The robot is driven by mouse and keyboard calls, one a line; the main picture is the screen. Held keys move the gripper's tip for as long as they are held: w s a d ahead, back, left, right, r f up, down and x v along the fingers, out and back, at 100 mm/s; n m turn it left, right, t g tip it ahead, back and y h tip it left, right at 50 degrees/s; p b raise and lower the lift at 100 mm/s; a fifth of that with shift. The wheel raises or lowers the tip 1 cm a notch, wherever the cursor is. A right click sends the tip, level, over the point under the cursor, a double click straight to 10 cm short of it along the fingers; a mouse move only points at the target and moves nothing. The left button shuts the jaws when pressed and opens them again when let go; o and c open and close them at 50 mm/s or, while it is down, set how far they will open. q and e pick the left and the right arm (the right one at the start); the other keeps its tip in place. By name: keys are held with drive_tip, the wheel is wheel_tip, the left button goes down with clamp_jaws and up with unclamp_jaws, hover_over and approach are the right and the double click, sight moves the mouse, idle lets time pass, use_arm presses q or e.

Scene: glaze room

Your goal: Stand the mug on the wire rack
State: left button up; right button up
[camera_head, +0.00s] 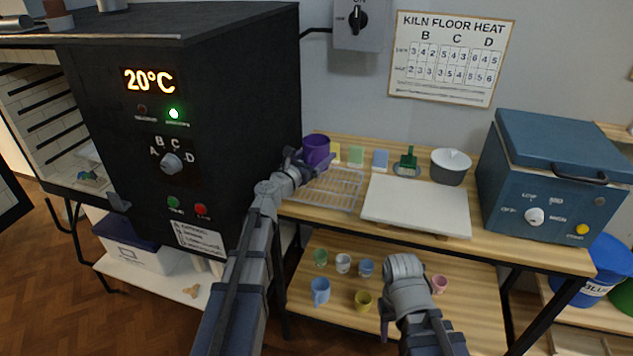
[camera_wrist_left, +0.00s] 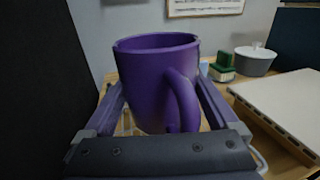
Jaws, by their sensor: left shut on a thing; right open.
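The purple mug (camera_head: 316,150) is upright in my left gripper (camera_head: 305,160), at the back left end of the wire rack (camera_head: 336,189). In the left wrist view the mug (camera_wrist_left: 150,85) sits between both fingers, with its handle towards the camera and to the right. The mug's base is hidden behind the gripper, so I cannot tell whether it touches the rack. The rack lies on the wooden table top, its front part bare. My right gripper (camera_head: 404,268) is low, in front of the lower shelf; its fingers are hard to make out.
The black kiln (camera_head: 240,120) stands close left of my left arm. A white slab (camera_head: 416,205) lies right of the rack. Small cups (camera_head: 320,290) stand on the lower shelf.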

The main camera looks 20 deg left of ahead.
use_arm(q)
drive_tip(key=shift+f+b, duration=2.45)
drive_tip(key=shift+f, duration=0.65)
drive_tip(key=shift+f, duration=0.1)
drive_tip(key=shift+f+b, duration=0.15)
drive_tip(key=shift+b, duration=0.15)
drive_tip(key=o, duration=1.3)
drive_tip(key=shift+r, duration=0.25)
drive_tip(key=shift+s+p, duration=0.25)
drive_tip(key=shift+p, duration=0.05)
drive_tip(key=v, duration=1.1)
drive_tip(key=shift+s+a, duration=0.15)
drive_tip(key=shift+s, duration=0.15)
